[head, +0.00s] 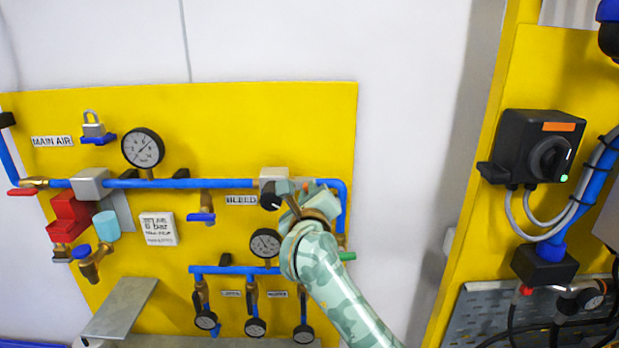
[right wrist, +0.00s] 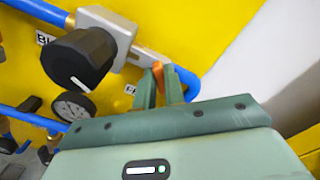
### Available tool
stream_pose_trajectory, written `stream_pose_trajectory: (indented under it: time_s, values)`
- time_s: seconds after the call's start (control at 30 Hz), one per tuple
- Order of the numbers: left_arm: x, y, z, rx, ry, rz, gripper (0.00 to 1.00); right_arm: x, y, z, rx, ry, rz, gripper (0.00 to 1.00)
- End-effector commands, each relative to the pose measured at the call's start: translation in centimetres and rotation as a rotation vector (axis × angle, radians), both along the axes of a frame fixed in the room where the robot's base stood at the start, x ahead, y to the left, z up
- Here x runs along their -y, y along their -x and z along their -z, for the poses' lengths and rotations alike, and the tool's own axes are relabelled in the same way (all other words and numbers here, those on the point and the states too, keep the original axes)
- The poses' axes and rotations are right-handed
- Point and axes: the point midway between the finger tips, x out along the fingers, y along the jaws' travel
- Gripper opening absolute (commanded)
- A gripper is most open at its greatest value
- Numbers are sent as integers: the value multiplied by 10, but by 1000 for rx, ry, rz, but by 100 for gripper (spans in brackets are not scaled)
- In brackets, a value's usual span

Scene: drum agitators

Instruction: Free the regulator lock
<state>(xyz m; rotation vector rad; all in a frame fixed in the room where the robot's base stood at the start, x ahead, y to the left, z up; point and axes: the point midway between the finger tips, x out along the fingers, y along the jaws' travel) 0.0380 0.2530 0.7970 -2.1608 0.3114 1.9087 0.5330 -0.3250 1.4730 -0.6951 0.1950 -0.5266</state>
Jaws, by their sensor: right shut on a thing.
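The regulator is a pale grey block (head: 273,174) with a black knob (head: 270,202), at the right end of the upper blue pipe on the yellow panel. In the right wrist view the large black knob (right wrist: 78,60) has a white mark, and the grey block (right wrist: 117,32) sits behind it. A small orange piece (right wrist: 158,71), which looks like the lock, is beside the block at a pale bracket. My right gripper (right wrist: 162,84) is shut on this orange piece, to the right of the knob. In the head view my right gripper (head: 306,192) partly covers the regulator. My left gripper is out of view.
Blue pipes (head: 236,270), gauges (head: 143,148) and a blue-handled valve (head: 201,217) are close by on the panel. A green handle (head: 347,256) sticks out beside my right arm. The white wall (head: 420,110) right of the panel is clear.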

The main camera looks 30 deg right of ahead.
Motion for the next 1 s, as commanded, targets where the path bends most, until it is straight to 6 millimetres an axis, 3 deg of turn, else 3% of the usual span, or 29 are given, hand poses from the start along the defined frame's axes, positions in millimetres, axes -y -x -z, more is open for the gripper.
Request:
stream_pose_trajectory:
  time_s: [0.1,0.4,1.0]
  values:
    - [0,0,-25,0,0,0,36,0,0,-5,-63,94,0,0]
    - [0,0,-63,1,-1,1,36,0,0,-3,-210,336,1,0]
    - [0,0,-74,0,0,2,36,-1,-1,3,-424,691,2,0]
